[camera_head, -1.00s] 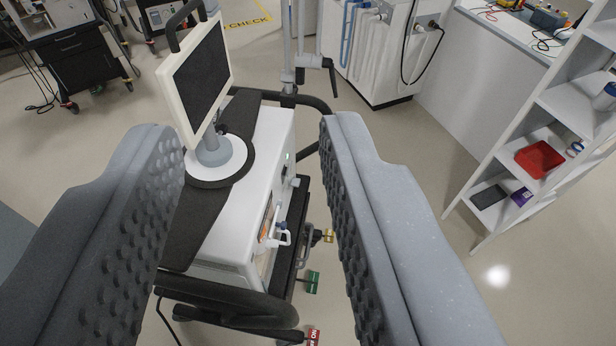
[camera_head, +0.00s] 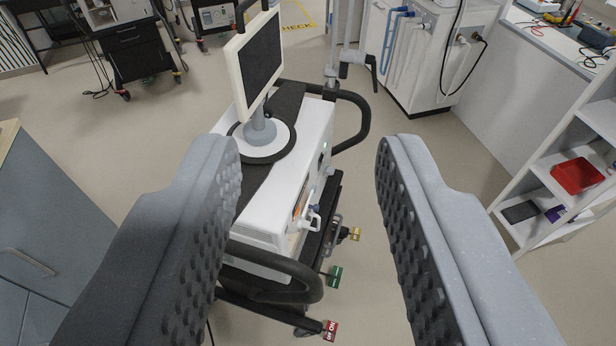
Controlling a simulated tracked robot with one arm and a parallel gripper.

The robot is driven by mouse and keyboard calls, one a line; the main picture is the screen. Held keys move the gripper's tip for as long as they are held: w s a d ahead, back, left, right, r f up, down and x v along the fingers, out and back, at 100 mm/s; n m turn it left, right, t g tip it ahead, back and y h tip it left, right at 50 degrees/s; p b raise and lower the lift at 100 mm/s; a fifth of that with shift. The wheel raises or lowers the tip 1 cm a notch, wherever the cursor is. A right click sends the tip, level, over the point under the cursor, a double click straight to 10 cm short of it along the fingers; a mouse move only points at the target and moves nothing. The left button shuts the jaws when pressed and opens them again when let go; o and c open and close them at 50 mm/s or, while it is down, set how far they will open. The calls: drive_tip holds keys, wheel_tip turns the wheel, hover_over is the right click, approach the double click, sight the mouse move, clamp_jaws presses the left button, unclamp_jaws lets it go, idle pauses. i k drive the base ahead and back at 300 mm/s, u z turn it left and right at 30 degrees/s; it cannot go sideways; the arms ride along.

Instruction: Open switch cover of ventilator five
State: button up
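A ventilator (camera_head: 305,165) on a wheeled cart stands ahead, with a white body, a dark top and a tilted screen (camera_head: 259,66) on a round base. Its right side carries a white handle-like part (camera_head: 310,217), small fittings and a green light. I cannot make out which part is the switch cover, and no number on the machine is legible. My gripper (camera_head: 308,155) is open and empty, its two grey padded fingers wide apart. The left finger hides part of the machine's near left side. The gripper appears apart from the ventilator.
Coloured tags hang low by the cart: yellow (camera_head: 355,234), green (camera_head: 335,277) and red (camera_head: 330,330). A black bumper rail (camera_head: 290,272) curves round its near end. A white shelf (camera_head: 560,165) stands right, a grey cabinet (camera_head: 55,240) left. Floor between cart and shelf is clear.

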sight(329, 171)
drive_tip(key=k, duration=0.55)
drive_tip(key=z, duration=0.1)
drive_tip(key=i, duration=1.7)
drive_tip(key=z, duration=0.5)
